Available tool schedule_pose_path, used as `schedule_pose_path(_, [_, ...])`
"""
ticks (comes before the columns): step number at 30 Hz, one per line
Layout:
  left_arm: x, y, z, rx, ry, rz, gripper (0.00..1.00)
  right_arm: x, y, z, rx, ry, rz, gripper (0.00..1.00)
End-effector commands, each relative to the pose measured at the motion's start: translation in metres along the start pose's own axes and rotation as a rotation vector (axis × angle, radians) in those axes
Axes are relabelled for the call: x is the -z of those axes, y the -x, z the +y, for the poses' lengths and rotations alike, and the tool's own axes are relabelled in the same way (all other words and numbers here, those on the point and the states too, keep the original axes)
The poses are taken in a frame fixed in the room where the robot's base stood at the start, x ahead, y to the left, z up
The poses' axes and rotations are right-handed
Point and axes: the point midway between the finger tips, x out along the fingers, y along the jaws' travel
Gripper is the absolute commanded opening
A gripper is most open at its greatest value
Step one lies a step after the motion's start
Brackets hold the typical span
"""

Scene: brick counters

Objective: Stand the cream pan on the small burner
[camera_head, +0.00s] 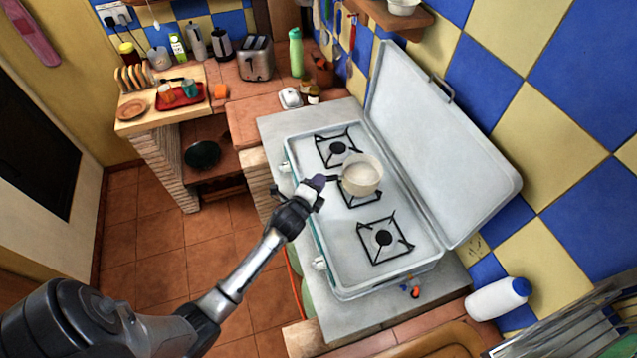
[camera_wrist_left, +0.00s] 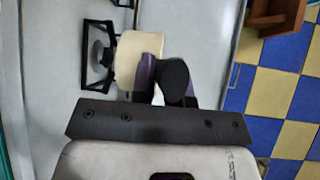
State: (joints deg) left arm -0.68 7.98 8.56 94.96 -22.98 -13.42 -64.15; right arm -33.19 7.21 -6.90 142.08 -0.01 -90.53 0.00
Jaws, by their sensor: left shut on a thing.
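The cream pan (camera_head: 362,175) is over the middle, smallest-looking burner (camera_head: 361,197) of the open camping stove and hides most of it. Whether its base touches the pan support or hangs just above it, I cannot tell. My left gripper (camera_head: 321,182) is shut on the pan's dark handle, on the pan's left side. In the left wrist view the cream pan (camera_wrist_left: 137,57) shows just beyond the purple fingers (camera_wrist_left: 168,80), with the round dark handle end between them. A burner with a black support (camera_wrist_left: 98,55) shows beside the pan there. My right gripper is out of view.
Two other burners, one behind (camera_head: 338,149) and one in front (camera_head: 383,238), are bare. The raised stove lid (camera_head: 435,140) stands close on the right. A white bottle (camera_head: 497,298) lies at the front right. A toaster (camera_head: 256,59) and a green bottle (camera_head: 296,52) stand at the back.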

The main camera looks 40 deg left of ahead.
Motion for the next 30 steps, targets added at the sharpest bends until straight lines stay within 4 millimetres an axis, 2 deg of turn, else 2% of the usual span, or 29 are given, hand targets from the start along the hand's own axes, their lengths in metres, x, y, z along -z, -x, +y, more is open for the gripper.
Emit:
schedule_pose_path(17, [0.0008, -0.0015, 0.0077, 0.004, 0.0, 0.0, 0.0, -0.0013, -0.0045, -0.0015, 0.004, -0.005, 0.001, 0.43])
schedule_pose_path(18, [0.0008, -0.0013, 0.0095, 0.001, -0.001, 0.0, 0.16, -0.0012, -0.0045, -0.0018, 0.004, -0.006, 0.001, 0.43])
schedule_pose_path(24, [0.0007, -0.0011, 0.0085, 0.001, -0.001, 0.0, 0.35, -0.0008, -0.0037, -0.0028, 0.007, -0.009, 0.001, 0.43])
schedule_pose_path(26, [0.0007, -0.0011, 0.0085, 0.001, -0.001, 0.0, 0.4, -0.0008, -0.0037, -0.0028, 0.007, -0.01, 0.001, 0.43])
schedule_pose_path(30, [0.0007, -0.0011, 0.0085, 0.001, -0.001, 0.0, 0.4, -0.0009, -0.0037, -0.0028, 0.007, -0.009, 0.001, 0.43])
